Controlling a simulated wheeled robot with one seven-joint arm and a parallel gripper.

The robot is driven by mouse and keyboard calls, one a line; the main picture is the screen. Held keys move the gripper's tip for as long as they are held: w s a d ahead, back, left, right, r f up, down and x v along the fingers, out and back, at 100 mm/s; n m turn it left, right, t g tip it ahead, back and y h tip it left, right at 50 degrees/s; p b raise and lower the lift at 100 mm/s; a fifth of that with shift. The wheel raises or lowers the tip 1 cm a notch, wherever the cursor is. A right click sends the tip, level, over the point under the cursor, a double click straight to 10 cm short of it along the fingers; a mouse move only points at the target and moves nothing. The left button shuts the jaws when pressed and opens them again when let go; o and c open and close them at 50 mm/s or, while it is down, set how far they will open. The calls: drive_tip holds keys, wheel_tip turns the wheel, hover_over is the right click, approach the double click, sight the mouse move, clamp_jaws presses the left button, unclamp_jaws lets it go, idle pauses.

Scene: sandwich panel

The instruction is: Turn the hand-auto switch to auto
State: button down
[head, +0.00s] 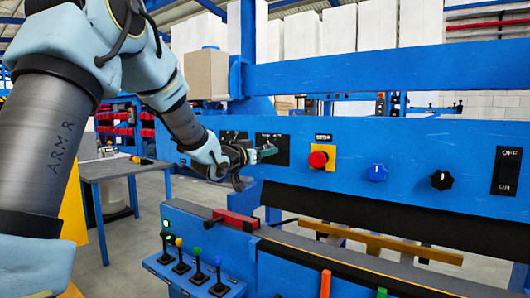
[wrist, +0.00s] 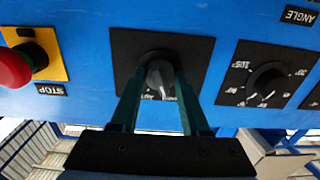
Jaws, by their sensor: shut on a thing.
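The hand-auto switch is a dark grey rotary knob (wrist: 160,76) on a square black plate (wrist: 199,62) in the blue panel. In the wrist view my gripper (wrist: 163,72) has its two green fingers shut on the knob, one on each side. A light mark shows on the knob, with small white lettering below it, partly between the fingers; I cannot read the switch's position for sure. In the head view my gripper (head: 264,152) reaches the black plate (head: 283,148) from the left, and the knob is hidden behind the fingers.
A red stop button (head: 318,159) on a yellow plate is just right of the switch; it also shows in the wrist view (wrist: 12,70). An angle dial (wrist: 268,82) is on its other side. A blue knob (head: 377,172), black knob (head: 441,180) and off-on switch (head: 507,170) lie farther right.

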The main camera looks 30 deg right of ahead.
drive_tip(key=shift+f+b, duration=0.15)
drive_tip(key=shift+b, duration=0.2)
drive_tip(key=shift+m+b, duration=5)
drive_tip(key=shift+b, duration=0.4)
drive_tip(key=shift+c, duration=2)
unclamp_jaws()
drive_tip(key=shift+a, duration=0.1)
